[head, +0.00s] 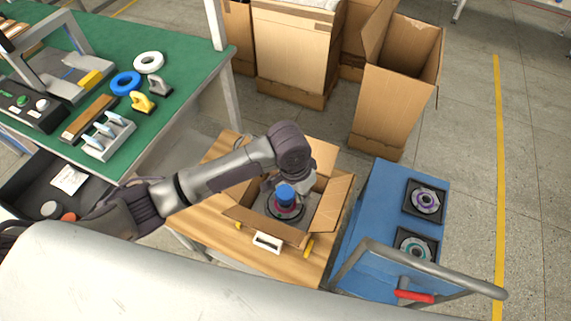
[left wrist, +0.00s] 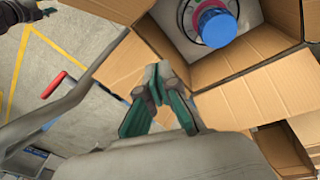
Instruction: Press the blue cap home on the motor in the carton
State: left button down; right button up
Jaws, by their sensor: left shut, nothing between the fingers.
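The carton (head: 325,207) stands open with its flaps spread on a small wooden table. Inside it is the motor (head: 288,212), with a round dark body and a reddish ring below the cap. The blue cap (head: 286,192) sits upright on top of the motor; whether a gap remains under it is unclear. In the left wrist view my left gripper (left wrist: 157,84) is shut and empty, apart from the blue cap (left wrist: 217,27). A dark shape at that view's upper left may be my right gripper (left wrist: 18,11).
A blue trolley (head: 375,205) with motor parts and a red-gripped handle (head: 415,296) stands right of the carton. A green workbench (head: 185,85) with rings and tools is at upper left. Tall cardboard boxes (head: 395,105) stand behind. Floor at right is clear.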

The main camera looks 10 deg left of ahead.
pick_arm(q)
jog(key=r+n+y, duration=0.1)
jog(key=r+y, duration=0.1)
send_over(285, 192)
notch_tip(285, 192, down, 6)
jog(key=b, duration=0.8)
jog(key=shift+w+f, duration=0.1)
jog(key=shift+f, duration=0.1)
jog(key=shift+f, duration=0.3)
jog(key=shift+f+b, duration=0.8)
jog(key=shift+f, duration=1.65)
jog(key=shift+f+p, duration=0.1)
jog(key=shift+p, duration=0.4)
notch_tip(285, 192, up, 9)
jog(key=p, duration=1)
